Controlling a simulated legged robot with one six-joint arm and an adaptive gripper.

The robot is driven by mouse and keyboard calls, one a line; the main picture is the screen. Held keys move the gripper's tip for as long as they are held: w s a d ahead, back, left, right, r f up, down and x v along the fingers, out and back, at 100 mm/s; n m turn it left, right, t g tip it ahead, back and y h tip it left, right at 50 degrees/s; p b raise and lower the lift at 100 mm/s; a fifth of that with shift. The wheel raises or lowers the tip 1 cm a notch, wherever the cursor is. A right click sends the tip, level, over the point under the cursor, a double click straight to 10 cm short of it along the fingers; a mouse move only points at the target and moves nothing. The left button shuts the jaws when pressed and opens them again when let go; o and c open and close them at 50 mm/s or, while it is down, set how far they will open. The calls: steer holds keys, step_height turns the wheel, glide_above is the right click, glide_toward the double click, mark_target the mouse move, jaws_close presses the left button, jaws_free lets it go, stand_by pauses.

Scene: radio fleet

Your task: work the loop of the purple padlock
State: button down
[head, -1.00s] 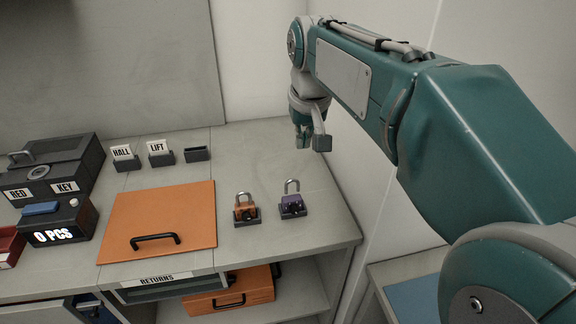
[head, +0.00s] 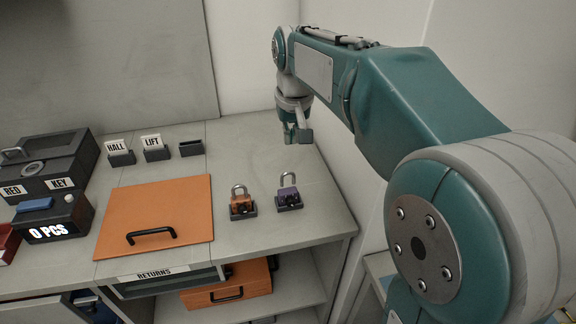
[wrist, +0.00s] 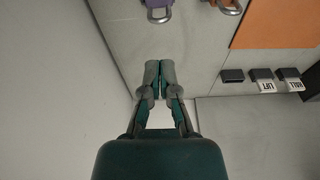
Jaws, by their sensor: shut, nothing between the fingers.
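The purple padlock (head: 289,198) stands upright in a dark holder near the right front of the grey counter, its silver loop (head: 288,178) pointing up. In the wrist view its loop (wrist: 159,15) shows at the top edge, with most of the body cut off. My gripper (head: 297,134) hangs over the back right of the counter, behind the purple padlock and apart from it. In the wrist view the fingertips (wrist: 160,68) are together with nothing between them.
An orange padlock (head: 241,204) stands just left of the purple one. An orange panel with a black handle (head: 153,234) covers the counter further left. Small holders with HALL (head: 117,147) and LIFT (head: 153,142) tags stand behind. A wall rises close on the right.

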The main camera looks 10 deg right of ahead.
mark_target(288, 172)
steer(key=f, duration=0.3)
steer(key=w+f, duration=0.1)
steer(key=f, duration=0.2)
steer(key=w+f, duration=0.1)
steer(key=f, duration=0.3)
steer(key=shift+s+f, duration=0.1)
steer(key=shift+f, duration=1.2)
step_height(288, 172, up, 14)
steer(key=s, duration=0.2)
steer(key=shift+s, duration=0.25)
steer(key=shift+r, duration=0.1)
